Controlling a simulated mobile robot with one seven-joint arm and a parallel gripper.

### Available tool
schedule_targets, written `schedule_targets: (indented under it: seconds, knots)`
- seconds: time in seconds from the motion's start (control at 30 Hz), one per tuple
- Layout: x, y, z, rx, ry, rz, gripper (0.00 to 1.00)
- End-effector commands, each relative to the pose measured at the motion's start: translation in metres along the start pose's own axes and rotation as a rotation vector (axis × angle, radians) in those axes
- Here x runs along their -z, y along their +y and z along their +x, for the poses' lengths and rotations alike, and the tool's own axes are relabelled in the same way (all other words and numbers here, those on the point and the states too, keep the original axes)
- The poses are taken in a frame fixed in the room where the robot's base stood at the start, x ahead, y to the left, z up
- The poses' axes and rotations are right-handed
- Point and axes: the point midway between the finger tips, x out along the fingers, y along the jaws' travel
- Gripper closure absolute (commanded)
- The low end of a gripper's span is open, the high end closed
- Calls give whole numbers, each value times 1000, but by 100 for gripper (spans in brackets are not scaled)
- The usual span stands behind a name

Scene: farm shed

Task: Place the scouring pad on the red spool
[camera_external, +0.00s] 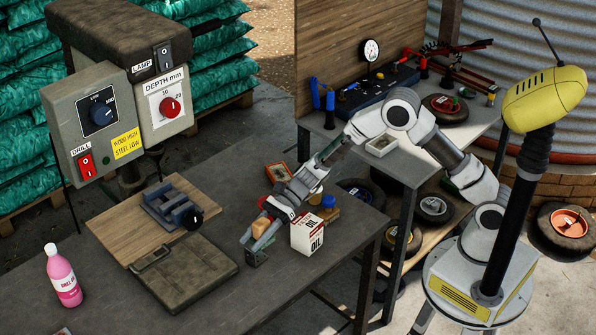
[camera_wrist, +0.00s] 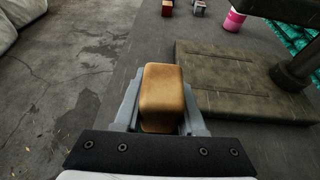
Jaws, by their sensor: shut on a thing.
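My gripper (camera_wrist: 160,112) is shut on a tan, block-shaped pad (camera_wrist: 162,88), which appears to be the scouring pad. Its fingers lie along both sides of the pad in the wrist view. In the external view my gripper (camera_external: 256,236) is over the dark table, left of the oil box, with the tan pad (camera_external: 261,227) between its fingers. A small red thing (camera_wrist: 167,8), possibly the red spool, stands at the top edge of the wrist view, well ahead of the gripper. It is too small and cut off to be sure.
A grey thing (camera_wrist: 199,7) and the pink bottle (camera_wrist: 234,19) stand right of the red thing. A flat olive case (camera_external: 184,267) and a board with a blue vise (camera_external: 172,205) lie left of my gripper. The oil box (camera_external: 307,234) is close on its right.

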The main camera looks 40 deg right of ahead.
Motion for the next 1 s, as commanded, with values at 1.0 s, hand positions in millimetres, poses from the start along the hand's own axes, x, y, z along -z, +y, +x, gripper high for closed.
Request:
schedule_targets:
  seconds: [1.0]
  knots:
    - [39,-128,-271,398,-1,164,100]
